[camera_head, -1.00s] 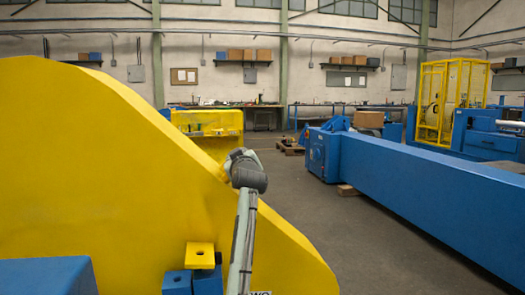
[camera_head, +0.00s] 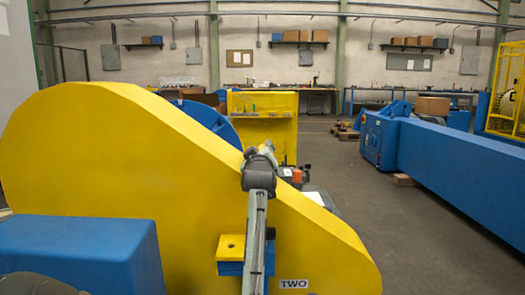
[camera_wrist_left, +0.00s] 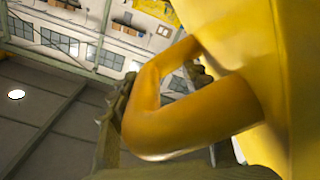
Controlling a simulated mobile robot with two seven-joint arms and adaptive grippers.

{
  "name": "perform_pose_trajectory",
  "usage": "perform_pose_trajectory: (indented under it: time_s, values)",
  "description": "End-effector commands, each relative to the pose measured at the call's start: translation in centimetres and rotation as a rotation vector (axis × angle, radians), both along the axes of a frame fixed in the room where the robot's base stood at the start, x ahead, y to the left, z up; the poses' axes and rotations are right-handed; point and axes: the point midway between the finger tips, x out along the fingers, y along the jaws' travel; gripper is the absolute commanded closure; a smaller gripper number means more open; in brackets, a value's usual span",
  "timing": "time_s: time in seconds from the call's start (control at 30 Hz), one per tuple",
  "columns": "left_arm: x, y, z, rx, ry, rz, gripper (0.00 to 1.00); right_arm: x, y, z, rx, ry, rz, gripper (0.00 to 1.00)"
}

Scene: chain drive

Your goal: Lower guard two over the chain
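Guard two (camera_head: 160,165) is a large yellow cover with a curved top edge, and its label TWO (camera_head: 294,284) shows near the lower right. My left gripper (camera_head: 266,152) is at the guard's sloping edge, with its arm coming up in front of the yellow face. In the left wrist view, the yellow loop handle (camera_wrist_left: 190,115) of the guard passes between the dark fingers (camera_wrist_left: 120,105), and the gripper looks shut on it. The exact finger contact is partly hidden. The chain is hidden. My right gripper is not in view.
A blue block (camera_head: 80,245) stands before the guard at lower left. A yellow tab (camera_head: 230,247) sits on a blue bracket near my arm. A blue wheel-like part (camera_head: 208,117) shows behind the guard. A long blue beam (camera_head: 450,165) lies right, with clear floor between.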

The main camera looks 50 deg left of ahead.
Motion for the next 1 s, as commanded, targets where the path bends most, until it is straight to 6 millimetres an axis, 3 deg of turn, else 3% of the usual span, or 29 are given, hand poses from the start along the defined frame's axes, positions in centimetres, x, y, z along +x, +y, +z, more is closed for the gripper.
perform_pose_trajectory:
  time_s: [0.63, 0.77, 1.0]
  values:
    - [-0.2, -0.2, 0.2, 0.001, -0.002, 0.0, 0.56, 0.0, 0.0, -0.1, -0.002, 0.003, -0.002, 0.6]
    - [-1.2, -1.4, 0.1, 0.001, -0.003, -0.001, 0.56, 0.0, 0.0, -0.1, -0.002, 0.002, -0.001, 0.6]
    - [-4.6, -5.2, 0.1, 0.0, -0.002, 0.0, 0.56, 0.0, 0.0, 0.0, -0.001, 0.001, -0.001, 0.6]
